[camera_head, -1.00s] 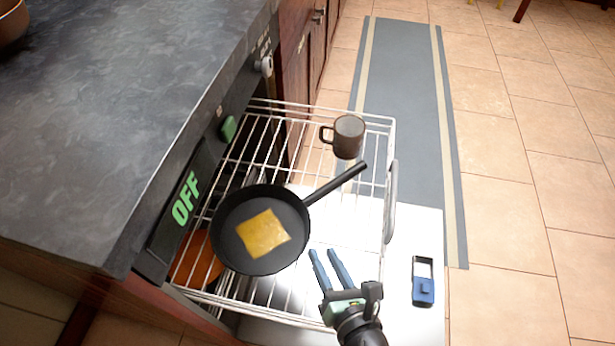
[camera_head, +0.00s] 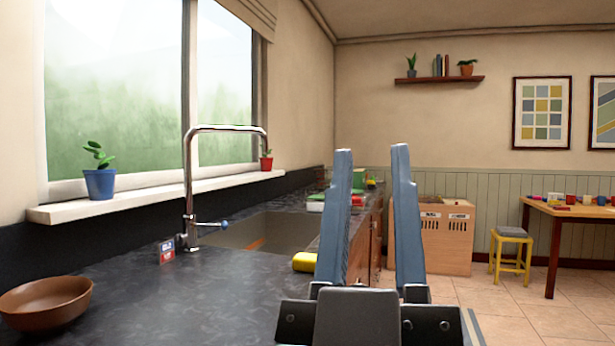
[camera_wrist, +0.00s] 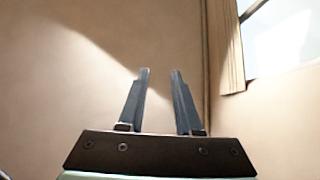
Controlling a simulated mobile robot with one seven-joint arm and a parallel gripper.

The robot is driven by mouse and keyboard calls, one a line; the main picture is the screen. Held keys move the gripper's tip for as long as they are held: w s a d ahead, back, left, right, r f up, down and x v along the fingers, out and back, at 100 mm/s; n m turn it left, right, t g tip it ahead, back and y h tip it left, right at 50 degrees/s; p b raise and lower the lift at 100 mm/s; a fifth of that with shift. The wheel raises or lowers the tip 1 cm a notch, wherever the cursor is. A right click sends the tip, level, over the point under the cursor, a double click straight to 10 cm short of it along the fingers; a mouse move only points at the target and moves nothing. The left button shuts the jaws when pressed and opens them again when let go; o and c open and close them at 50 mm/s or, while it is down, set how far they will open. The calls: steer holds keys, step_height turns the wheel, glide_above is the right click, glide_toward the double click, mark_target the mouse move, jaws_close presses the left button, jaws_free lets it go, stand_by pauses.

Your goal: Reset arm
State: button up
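My gripper (camera_head: 371,158) is raised in front of the head camera, with its two blue-grey fingers pointing up. The fingers are apart with nothing between them. In the wrist view my gripper (camera_wrist: 159,72) is also open and empty, against a bare beige wall and ceiling corner. It touches nothing in either view. The drawer rack, pan and mug are not in view now.
A dark counter (camera_head: 190,290) runs along the left with a brown bowl (camera_head: 45,302), a sink (camera_head: 262,230) and a tall faucet (camera_head: 190,185). A yellow sponge-like item (camera_head: 305,262) lies near the counter edge. A yellow stool (camera_head: 511,252) and wooden table (camera_head: 570,212) stand far right.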

steer(key=a+r+y, duration=0.1)
steer(key=s+a+y, duration=0.1)
steer(key=a+y, duration=0.1)
steer(key=a+r+y, duration=0.1)
steer(key=y, duration=0.1)
steer(key=shift+s+a+r+n+t, duration=0.15)
steer(key=shift+s+r+n+t, duration=0.15)
steer(key=shift+s, duration=0.05)
